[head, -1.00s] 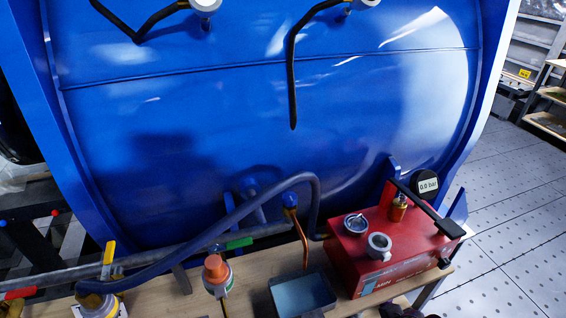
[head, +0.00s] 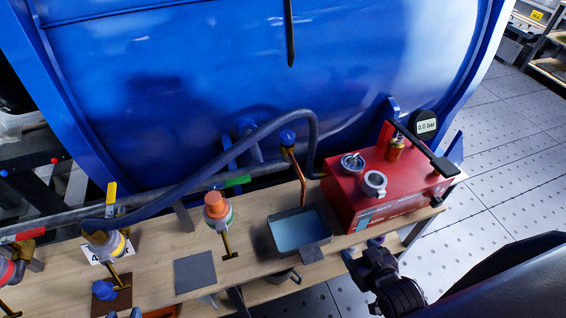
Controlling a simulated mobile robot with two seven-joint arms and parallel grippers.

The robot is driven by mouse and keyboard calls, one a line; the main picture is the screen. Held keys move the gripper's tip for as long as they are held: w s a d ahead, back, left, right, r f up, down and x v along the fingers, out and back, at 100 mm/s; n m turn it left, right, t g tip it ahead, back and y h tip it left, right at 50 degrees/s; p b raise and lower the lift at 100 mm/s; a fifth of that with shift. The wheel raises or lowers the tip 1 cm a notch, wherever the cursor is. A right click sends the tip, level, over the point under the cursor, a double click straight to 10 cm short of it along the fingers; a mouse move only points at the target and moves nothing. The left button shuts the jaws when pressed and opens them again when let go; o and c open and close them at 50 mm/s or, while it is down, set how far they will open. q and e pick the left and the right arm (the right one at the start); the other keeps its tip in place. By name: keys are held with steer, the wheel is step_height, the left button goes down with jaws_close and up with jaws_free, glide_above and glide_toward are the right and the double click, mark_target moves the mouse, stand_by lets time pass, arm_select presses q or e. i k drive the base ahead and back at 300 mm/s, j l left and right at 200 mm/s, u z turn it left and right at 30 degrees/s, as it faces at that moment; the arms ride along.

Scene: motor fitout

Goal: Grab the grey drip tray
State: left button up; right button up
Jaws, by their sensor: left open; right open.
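The grey drip tray (head: 272,236) stands on the wooden bench below the copper pipe end (head: 299,180), left of the red pump unit. It is a shallow rectangular box with a pale blue-grey inside and a flat grey tab at its front edge. My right gripper (head: 362,250) is open and empty beyond the bench's front edge, to the right of the tray and apart from it. I cannot make out my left gripper in this view.
The red pump unit (head: 345,200) with a gauge and black lever stands close to the tray's right. A blue tank (head: 180,110) and thick hose (head: 190,185) lie behind.

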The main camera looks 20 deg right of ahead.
mark_target(302, 231)
steer(key=z, duration=0.7)
steer(key=k+j+u, duration=0.2)
steer(key=k, duration=0.45)
steer(key=l+u, duration=0.1)
steer(key=u, duration=0.3)
steer(key=l+u, duration=0.1)
steer(key=u, duration=0.25)
steer(key=l+u, duration=0.1)
steer(key=u, duration=0.3)
steer(key=k+l, duration=0.1)
steer(key=l, duration=0.3)
steer(key=k+l, duration=0.1)
steer(key=l, duration=0.3)
steer(key=k+l, duration=0.1)
steer(key=l, duration=0.25)
steer(key=k+l, duration=0.1)
steer(key=l, duration=0.3)
steer(key=k+l, duration=0.15)
steer(key=l, duration=0.25)
